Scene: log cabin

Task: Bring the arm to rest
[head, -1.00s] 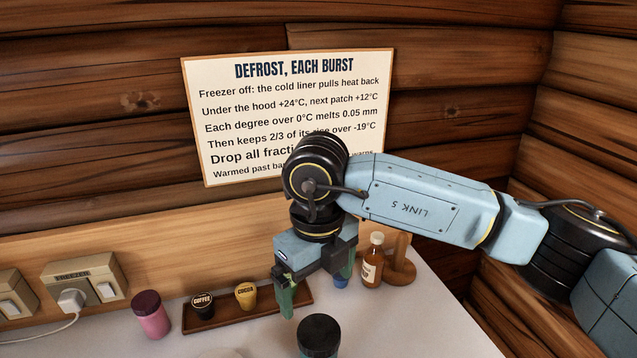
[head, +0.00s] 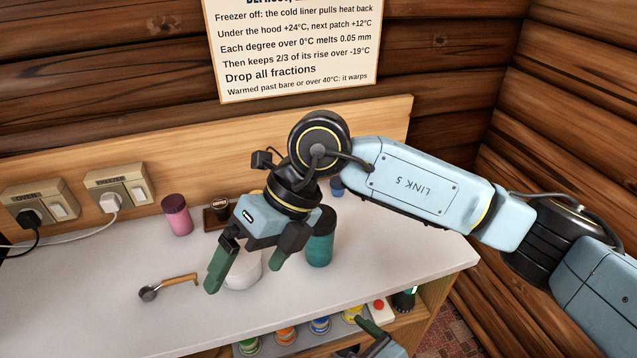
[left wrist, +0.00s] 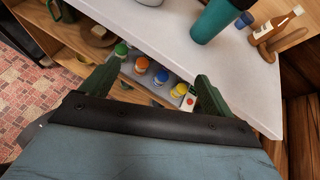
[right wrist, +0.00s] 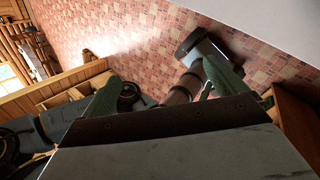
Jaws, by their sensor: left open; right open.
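My right arm comes in from the right in the head view. Its gripper (head: 244,270) is open, its green fingers pointing down and towards the front, in front of a white vessel (head: 246,272) and left of a teal tumbler (head: 320,248). In the right wrist view the same gripper (right wrist: 163,75) has its fingers apart over tiled floor, with nothing held. My left gripper shows only partly at the bottom of the head view (head: 371,336). In the left wrist view it (left wrist: 156,80) is open and empty, facing the shelf under the counter.
The pale counter (head: 90,300) holds a scoop (head: 168,286) and a pink jar (head: 177,214). Several colour-lidded jars stand on the shelf below, beside a box with a red button (head: 379,309). Two switched sockets (head: 119,188) with plugs are at the back left. A sign (head: 295,60) hangs above.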

